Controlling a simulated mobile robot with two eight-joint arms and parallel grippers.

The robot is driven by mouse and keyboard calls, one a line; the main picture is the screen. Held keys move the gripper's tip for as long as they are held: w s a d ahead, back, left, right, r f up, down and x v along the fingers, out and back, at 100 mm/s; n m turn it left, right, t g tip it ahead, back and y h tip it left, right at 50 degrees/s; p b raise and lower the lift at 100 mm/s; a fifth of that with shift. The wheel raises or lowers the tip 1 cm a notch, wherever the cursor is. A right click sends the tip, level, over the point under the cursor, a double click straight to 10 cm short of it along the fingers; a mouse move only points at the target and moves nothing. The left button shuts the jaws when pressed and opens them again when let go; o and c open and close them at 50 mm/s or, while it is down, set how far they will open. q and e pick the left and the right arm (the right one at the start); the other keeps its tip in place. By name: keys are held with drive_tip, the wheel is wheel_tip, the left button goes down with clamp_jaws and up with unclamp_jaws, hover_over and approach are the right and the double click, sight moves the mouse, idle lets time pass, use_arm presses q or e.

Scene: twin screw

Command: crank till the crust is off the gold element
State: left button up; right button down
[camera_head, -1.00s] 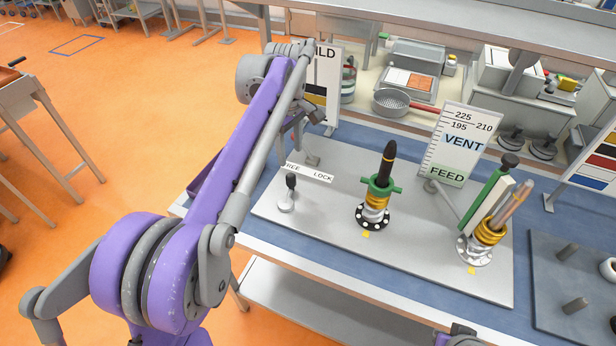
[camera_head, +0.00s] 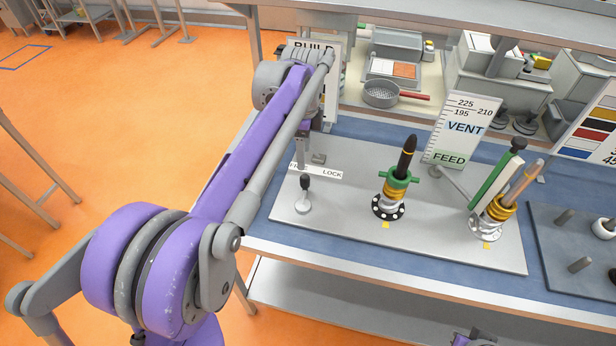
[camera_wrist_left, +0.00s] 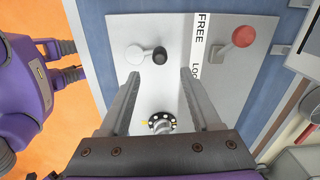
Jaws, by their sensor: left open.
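My left gripper (camera_wrist_left: 159,75) is open. Its two fingers point at the grey board, with the black knob of a small lever (camera_wrist_left: 160,54) just beyond the gap between the fingertips. The lever also shows in the head view (camera_head: 304,190). In the middle of the board stands a fitting with a dark pointed rod (camera_head: 406,155), a green crossbar collar (camera_head: 399,178) and a gold coil (camera_head: 394,194) above a black flange. A second gold coil (camera_head: 499,208) sits on the tilted fitting at right, beside a green bar. I cannot make out crust on either.
A FREE/LOCK strip (camera_head: 325,173) lies behind the lever. The left wrist view shows a red knob (camera_wrist_left: 243,37) beyond it. A VENT/FEED sign (camera_head: 460,130) stands behind the fittings. A dark plate with pegs (camera_head: 558,244) lies at right.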

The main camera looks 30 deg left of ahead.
sight(305, 176)
use_arm(q)
drive_tip(key=shift+m, duration=0.5)
drive_tip(key=shift+f, duration=0.15)
wheel_tip(305, 176, down, 10)
drive_tip(key=shift+d+f, duration=0.1)
drive_tip(key=shift+f, duration=0.15)
clamp_jaws()
